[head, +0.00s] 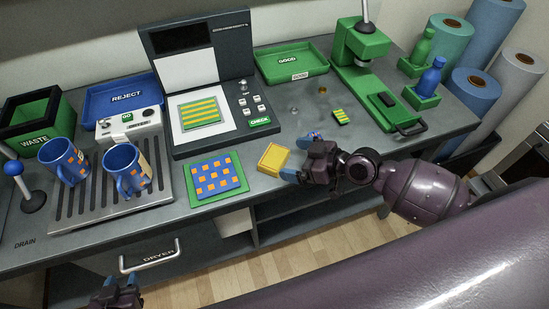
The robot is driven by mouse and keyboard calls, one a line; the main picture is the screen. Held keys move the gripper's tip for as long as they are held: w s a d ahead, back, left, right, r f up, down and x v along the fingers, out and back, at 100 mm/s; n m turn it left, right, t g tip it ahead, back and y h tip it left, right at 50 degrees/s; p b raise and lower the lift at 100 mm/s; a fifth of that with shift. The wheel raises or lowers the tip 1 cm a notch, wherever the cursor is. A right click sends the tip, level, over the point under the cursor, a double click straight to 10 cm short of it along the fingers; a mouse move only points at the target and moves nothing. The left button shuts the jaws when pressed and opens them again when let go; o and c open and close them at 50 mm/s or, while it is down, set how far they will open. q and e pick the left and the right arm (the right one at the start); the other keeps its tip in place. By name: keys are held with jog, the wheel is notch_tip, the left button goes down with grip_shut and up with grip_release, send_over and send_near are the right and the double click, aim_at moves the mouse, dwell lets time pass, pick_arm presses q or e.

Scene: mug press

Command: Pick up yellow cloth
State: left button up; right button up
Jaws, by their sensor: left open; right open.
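The yellow cloth (273,159) is a small folded block lying on the grey counter near its front edge, right of the green mat with the blue and orange pattern. My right gripper (303,158) is just to the right of the cloth, low over the counter. It is open, with blue fingertips close to the cloth's right side; I cannot tell whether they touch it. My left gripper (118,290) is at the bottom left, below the counter front, open and well away from the cloth. Part of it is cut off by the frame.
Left are two blue mugs (128,170) on a drain rack (93,212), a green WASTE bin (36,121) and a blue REJECT tray (123,97). Behind the cloth stands the CHECK station (212,75). A green press (362,45) and bottles (432,75) stand right.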

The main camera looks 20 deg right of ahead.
aim_at(276, 157)
jog(key=shift+p+x, duration=0.4)
jog(key=shift+x, duration=2.15)
jog(key=shift+c, duration=0.3)
jog(key=c, duration=0.6)
